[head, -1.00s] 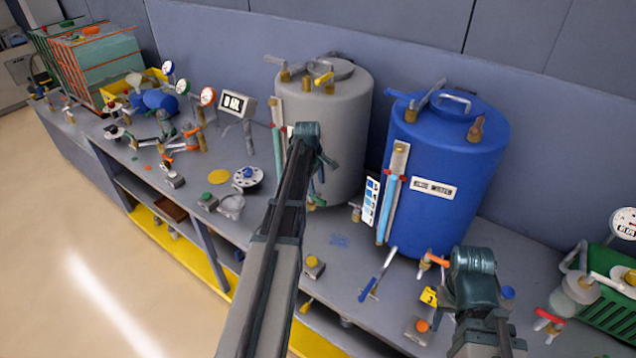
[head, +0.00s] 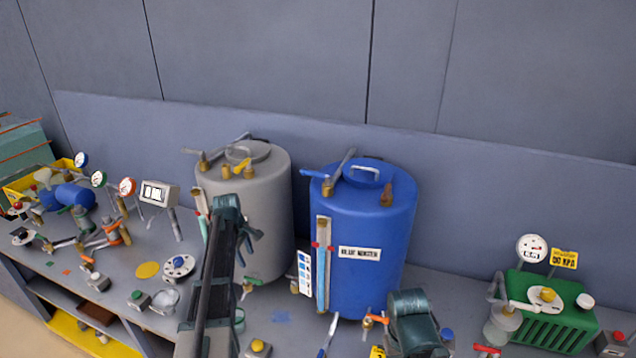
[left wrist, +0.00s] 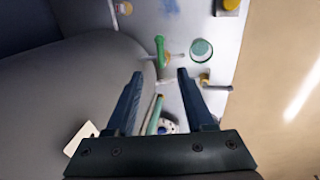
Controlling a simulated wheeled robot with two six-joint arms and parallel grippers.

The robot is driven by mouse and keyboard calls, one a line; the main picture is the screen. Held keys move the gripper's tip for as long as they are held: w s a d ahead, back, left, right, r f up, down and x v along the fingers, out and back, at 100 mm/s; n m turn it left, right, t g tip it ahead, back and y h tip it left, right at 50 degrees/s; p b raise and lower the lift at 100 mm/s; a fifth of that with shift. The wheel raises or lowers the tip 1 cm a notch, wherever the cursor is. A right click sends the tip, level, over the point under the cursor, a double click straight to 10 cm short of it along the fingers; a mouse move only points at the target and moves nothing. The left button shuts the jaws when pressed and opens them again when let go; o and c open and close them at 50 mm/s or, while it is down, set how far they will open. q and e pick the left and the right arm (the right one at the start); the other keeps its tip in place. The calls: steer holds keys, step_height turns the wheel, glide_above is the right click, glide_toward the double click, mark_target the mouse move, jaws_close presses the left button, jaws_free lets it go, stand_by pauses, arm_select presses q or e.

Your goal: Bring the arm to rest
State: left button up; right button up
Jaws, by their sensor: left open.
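My left arm (head: 208,290) comes up from the bottom of the head view, in front of the grey tank (head: 268,225). My left gripper (head: 248,238) shows only partly behind the arm, close in front of that tank. In the left wrist view, its two dark fingers (left wrist: 160,98) stand well apart with nothing held between them. A green-handled valve (left wrist: 160,52) and a green cup-like ring (left wrist: 202,48) show beyond the fingertips. A teal joint of my right arm (head: 415,322) is at the bottom; my right gripper is not in view.
A blue tank (head: 375,250) with a sight tube stands right of the grey one. A green radiator-like unit (head: 548,325) with a gauge (head: 532,248) is at the right. Several valves, gauges and buttons crowd the bench's left. A wall panel (head: 480,210) rises behind.

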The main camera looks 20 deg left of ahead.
arm_select(q)
steer(key=s+d+f+m+b, duration=0.3)
steer(key=d, duration=0.5)
steer(key=s+d+f+m+g+b, duration=0.1)
steer(key=s+d+f+m+b, duration=0.2)
steer(key=d, duration=0.5)
steer(key=s+d+f+m+b, duration=0.2)
steer(key=s+d+m, duration=0.15)
steer(key=d, duration=0.45)
steer(key=s+d+f+m+b, duration=0.2)
steer(key=s+d+f+m, duration=0.1)
steer(key=s+d+m, duration=0.2)
steer(key=s+d+f+m+g+y+b, duration=0.1)
steer(key=s+d+f+m+b, duration=0.2)
steer(key=s+d+m, duration=0.3)
steer(key=s+d, duration=0.2)
steer(key=s, duration=0.1)
steer(key=shift+s+d+b, duration=0.3)
steer(key=shift+d, duration=0.05)
steer(key=shift+m, duration=0.25)
